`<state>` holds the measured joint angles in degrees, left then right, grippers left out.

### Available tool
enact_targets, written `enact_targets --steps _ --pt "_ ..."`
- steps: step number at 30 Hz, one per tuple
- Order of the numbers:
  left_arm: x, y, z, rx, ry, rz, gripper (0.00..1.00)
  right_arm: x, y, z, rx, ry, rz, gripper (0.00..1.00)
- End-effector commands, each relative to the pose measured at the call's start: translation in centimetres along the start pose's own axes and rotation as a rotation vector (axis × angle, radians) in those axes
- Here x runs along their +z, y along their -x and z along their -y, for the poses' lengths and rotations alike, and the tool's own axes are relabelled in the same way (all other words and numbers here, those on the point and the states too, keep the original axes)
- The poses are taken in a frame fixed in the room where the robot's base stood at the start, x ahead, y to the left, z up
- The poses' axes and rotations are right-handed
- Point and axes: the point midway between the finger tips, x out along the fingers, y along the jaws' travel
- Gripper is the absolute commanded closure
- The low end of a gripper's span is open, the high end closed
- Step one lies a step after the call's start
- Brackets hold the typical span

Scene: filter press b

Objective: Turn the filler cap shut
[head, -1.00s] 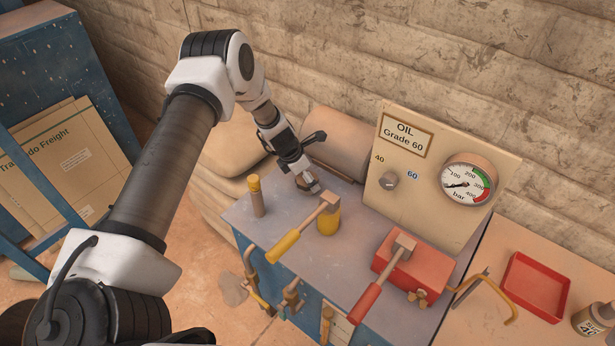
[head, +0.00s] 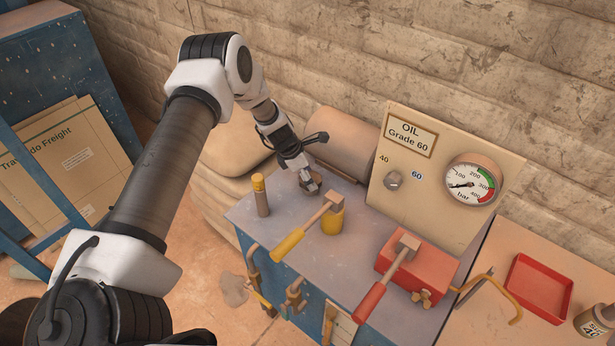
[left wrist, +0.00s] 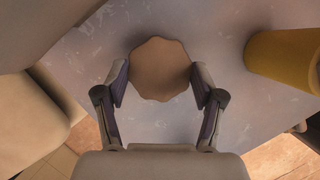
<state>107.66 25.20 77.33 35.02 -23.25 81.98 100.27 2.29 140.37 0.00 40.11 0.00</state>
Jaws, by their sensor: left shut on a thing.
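The filler cap (left wrist: 160,68) is a brown, scalloped disc seen from above in the left wrist view, over the grey bench top. My left gripper (left wrist: 159,85) has a finger on each side of it and is shut on it. In the head view my left gripper (head: 311,186) reaches down to the back left of the bench top, and the cap is mostly hidden by the fingers. My right gripper does not show.
A yellow-topped post (head: 261,196) and a yellow cylinder with a yellow-handled lever (head: 290,243) stand close to the gripper. A red box with a red-handled lever (head: 372,300) is to the right. The panel (head: 440,170) carries a knob and gauge. A red tray (head: 545,290) lies at far right.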

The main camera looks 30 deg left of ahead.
Motion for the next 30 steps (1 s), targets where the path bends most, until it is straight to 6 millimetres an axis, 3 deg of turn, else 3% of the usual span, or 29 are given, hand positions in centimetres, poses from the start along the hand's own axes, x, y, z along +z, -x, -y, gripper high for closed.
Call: enact_targets --steps 30 --pt "0.0 -0.8 -0.2 -0.37 -0.882 -0.001 0.66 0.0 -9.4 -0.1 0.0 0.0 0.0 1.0"
